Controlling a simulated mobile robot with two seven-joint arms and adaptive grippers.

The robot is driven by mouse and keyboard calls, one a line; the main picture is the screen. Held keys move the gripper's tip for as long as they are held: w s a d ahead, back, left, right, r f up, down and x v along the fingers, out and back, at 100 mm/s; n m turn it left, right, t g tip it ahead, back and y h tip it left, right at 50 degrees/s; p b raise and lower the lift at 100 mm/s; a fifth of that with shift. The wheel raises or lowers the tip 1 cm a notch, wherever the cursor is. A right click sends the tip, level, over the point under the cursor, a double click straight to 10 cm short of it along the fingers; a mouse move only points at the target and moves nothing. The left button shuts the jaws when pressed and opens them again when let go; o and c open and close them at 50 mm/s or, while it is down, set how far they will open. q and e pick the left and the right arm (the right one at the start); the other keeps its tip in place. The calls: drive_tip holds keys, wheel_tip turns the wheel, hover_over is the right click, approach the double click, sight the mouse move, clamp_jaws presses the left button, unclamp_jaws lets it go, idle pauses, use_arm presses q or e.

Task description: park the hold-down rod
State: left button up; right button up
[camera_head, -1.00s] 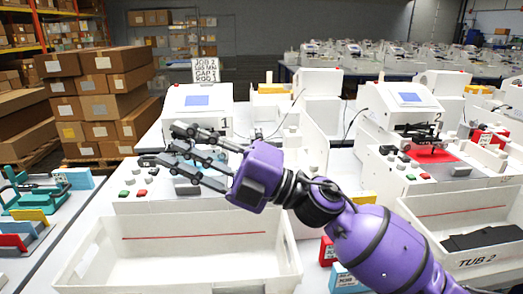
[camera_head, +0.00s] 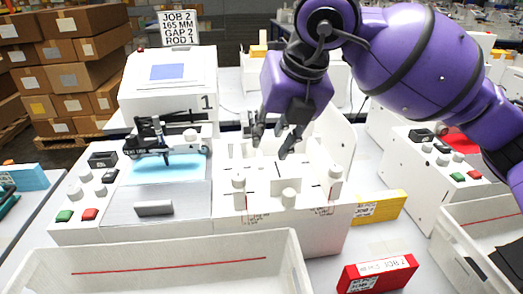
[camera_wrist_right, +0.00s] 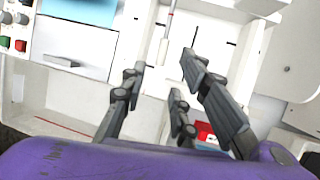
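Plotter 1 (camera_head: 165,105) is a white machine with a blue screen and a black carriage (camera_head: 165,137) over a light blue bed. Beside the bed is a white bay (camera_head: 262,195) with several short white posts. In the right wrist view, a thin pale rod with a red mark (camera_wrist_right: 166,38) lies in the white bay ahead of the fingers; I cannot tell for sure that it is the hold-down rod. My right gripper (camera_head: 271,141) points down above the back of the bay, open and empty. It also shows in the wrist view (camera_wrist_right: 160,72). My left gripper is out of view.
A white tub (camera_head: 170,250) with a red line stands in front. A red box (camera_head: 377,273) and a yellow box (camera_head: 380,208) lie to the right. Plotter 2 (camera_head: 430,150) stands beyond them. A sign (camera_head: 178,29) behind reads JOB 2, 165 MM, GAP 2, ROD 1.

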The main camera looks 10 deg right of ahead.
sight(260, 158)
drive_tip(key=x, duration=0.4)
drive_tip(key=shift+w, duration=0.25)
drive_tip(key=shift+x, duration=1.1)
drive_tip(key=shift+w+f, duration=0.15)
drive_tip(key=shift+f, duration=0.1)
drive_tip(key=shift+w+f, duration=0.1)
drive_tip(key=shift+f, duration=0.1)
drive_tip(key=c, duration=0.5)
clamp_jaws()
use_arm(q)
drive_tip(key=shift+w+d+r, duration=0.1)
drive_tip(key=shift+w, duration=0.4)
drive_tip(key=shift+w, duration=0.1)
